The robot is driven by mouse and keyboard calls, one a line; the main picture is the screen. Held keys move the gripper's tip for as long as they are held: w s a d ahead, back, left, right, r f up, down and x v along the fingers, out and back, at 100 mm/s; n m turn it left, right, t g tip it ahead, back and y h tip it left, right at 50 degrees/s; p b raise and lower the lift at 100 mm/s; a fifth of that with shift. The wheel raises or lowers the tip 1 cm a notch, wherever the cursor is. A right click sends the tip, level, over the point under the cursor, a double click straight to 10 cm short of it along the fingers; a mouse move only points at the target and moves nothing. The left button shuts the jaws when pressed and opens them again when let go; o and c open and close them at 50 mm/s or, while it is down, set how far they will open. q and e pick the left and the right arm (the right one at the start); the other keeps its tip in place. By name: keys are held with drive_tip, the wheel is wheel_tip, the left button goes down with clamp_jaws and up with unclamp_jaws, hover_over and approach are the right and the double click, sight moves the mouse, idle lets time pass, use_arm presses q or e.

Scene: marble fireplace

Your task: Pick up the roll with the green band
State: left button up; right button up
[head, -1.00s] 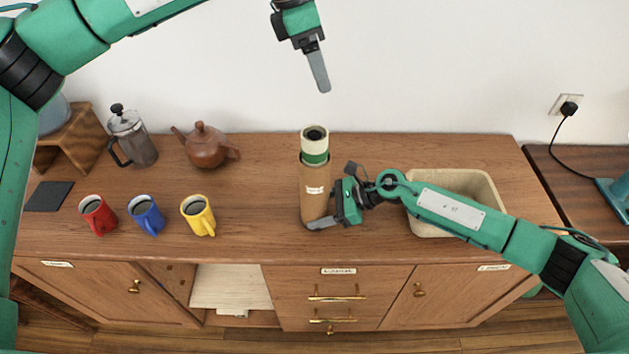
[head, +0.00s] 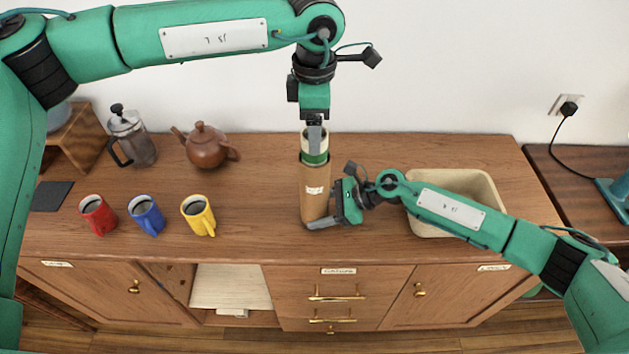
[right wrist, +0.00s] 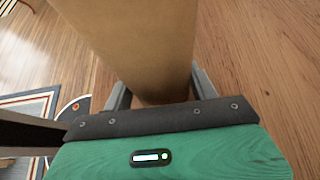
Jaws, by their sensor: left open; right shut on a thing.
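The roll with the green band (head: 306,158) is cream at its top and sticks up out of a tall brown cardboard tube (head: 314,190) standing upright on the wooden cabinet. My right gripper (head: 322,222) is shut on the tube near its base; in the right wrist view the tube (right wrist: 135,45) stands between the fingers. My left gripper (head: 315,138) is open and points down at the roll's top end. Its finger covers part of the roll's mouth and band. I cannot tell whether it touches the roll.
A beige bin (head: 455,182) stands right of the tube, under my right arm. Red (head: 97,214), blue (head: 146,215) and yellow (head: 198,214) mugs, a brown teapot (head: 206,147) and a French press (head: 131,137) stand to the left. The cabinet top between yellow mug and tube is clear.

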use_arm(q)
wheel_tip(320, 180, down, 4)
drive_tip(key=shift+s+r, duration=0.1)
drive_tip(key=shift+r, duration=0.05)
drive_tip(key=c, duration=1.4)
wheel_tip(320, 180, up, 28)
drive_tip(key=shift+r, duration=0.1)
use_arm(e)
drive_tip(key=o, duration=0.8)
